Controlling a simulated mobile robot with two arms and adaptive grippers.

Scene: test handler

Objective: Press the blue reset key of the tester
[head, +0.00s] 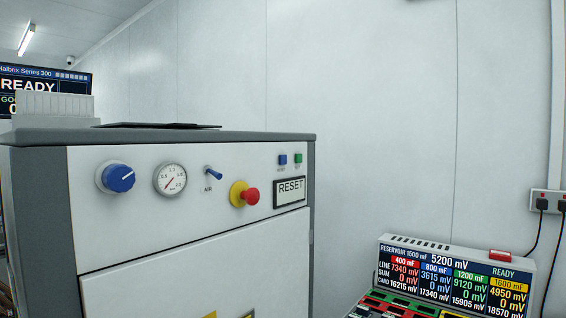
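A small square blue key (282,159) sits at the upper right of the white front panel of a grey-and-white cabinet (200,238). A small square green key (298,158) is just to its right. A framed plate reading RESET (289,191) is below both keys. Which of these machines is the tester, I cannot tell for certain. Neither of my grippers is in view.
The panel also has a blue knob (118,177), a gauge (170,180), a blue-handled switch (212,173) and a red stop button on yellow (250,195). A display unit (455,275) stands lower right. A white wall lies behind.

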